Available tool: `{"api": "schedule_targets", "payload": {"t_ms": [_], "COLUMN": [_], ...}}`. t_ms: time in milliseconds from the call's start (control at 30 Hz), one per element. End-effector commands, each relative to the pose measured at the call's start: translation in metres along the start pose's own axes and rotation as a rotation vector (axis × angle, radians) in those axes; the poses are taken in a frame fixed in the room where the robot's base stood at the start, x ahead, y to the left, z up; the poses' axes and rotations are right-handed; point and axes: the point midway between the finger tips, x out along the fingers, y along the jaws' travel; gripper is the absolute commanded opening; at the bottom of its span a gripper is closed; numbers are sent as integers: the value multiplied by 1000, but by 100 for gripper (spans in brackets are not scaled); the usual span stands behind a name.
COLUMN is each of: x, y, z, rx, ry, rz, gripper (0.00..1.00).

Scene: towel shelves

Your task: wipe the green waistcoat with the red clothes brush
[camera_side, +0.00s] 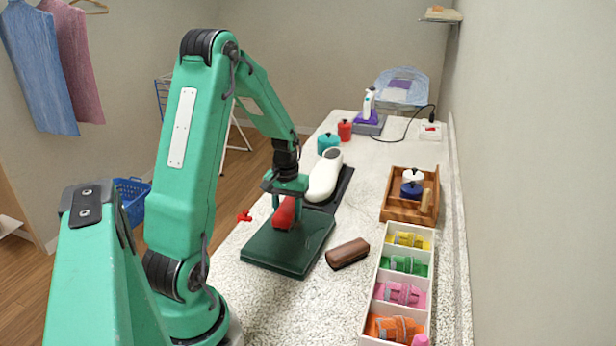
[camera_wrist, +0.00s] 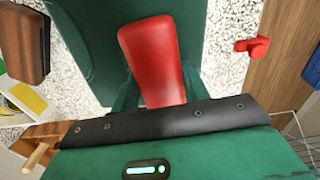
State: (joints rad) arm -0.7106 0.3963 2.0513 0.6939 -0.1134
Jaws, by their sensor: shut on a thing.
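The green waistcoat (camera_side: 284,252) lies flat on the speckled worktop as a dark green, thick rectangle. It also fills the upper middle of the wrist view (camera_wrist: 88,50). My gripper (camera_side: 288,203) is over its far part and shut on the red clothes brush (camera_side: 284,212). In the wrist view the brush (camera_wrist: 150,58) reaches out from my gripper over the green cloth, its smooth red back facing the camera. The brush's underside is hidden, so I cannot tell whether it touches the waistcoat.
A brown brush-like block (camera_side: 347,253) lies right of the waistcoat. A white divided tray (camera_side: 379,285) of coloured rolls and a wooden caddy (camera_side: 398,213) stand farther right. A white rounded object (camera_side: 324,176) is just behind my gripper. A red clamp-like piece (camera_side: 245,216) is at the left edge.

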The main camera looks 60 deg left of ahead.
Motion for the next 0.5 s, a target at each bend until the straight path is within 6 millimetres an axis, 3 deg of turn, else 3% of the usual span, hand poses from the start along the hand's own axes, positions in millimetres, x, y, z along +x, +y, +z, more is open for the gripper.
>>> {"api": "schedule_targets", "payload": {"t_ms": [233, 400, 500], "x": [1, 0, 0], "y": [3, 19, 16], "z": [-23, -18, -7], "rx": [0, 3, 0], "ry": [0, -1, -1], "rz": [0, 0, 0], "gripper": [24, 24, 24]}}
